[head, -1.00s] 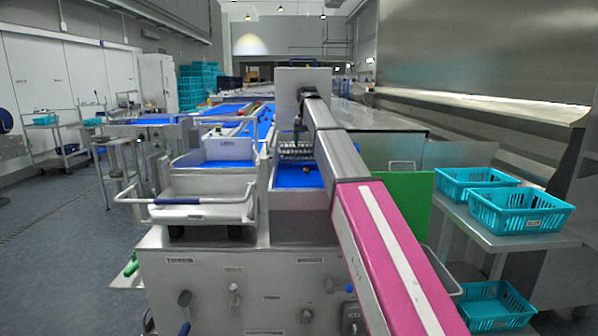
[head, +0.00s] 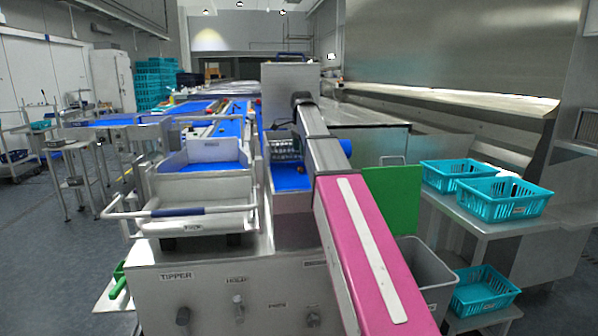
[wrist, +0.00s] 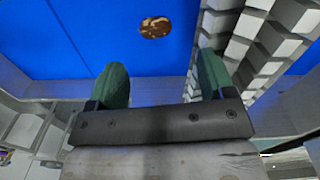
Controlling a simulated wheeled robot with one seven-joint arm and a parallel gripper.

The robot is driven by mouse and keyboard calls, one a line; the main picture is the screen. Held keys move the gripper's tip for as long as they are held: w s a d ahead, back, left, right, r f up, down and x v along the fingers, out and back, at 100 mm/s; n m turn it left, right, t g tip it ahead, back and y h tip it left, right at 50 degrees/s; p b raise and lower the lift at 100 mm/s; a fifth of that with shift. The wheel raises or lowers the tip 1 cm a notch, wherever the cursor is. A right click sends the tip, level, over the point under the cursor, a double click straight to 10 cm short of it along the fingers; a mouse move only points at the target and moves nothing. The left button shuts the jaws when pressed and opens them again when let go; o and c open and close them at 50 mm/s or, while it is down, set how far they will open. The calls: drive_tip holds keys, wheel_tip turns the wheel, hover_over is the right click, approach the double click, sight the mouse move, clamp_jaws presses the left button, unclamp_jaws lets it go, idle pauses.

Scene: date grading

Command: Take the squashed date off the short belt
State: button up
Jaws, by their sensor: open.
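In the wrist view, one brown, mottled date (wrist: 155,27) lies on the blue belt (wrist: 90,32) near the top of the picture. My gripper (wrist: 160,70) is open, with two green fingers pointing toward the belt. The date shows beyond the fingertips, roughly in line with the gap between them. Nothing is between the fingers.
A grey toothed strip (wrist: 228,35) runs beside the belt on the right in the wrist view. In the head view, a green panel (head: 392,205) and a grey bin (head: 428,272) stand right of my arm. Teal baskets (head: 500,208) sit on the right-hand shelf.

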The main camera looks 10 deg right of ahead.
sight(301, 167)
drive_tip(key=f, duration=0.7)
drive_tip(key=shift+s+a+f, duration=0.15)
drive_tip(key=shift+s+f, duration=0.15)
drive_tip(key=shift+f, duration=0.05)
drive_tip(key=c, duration=0.8)
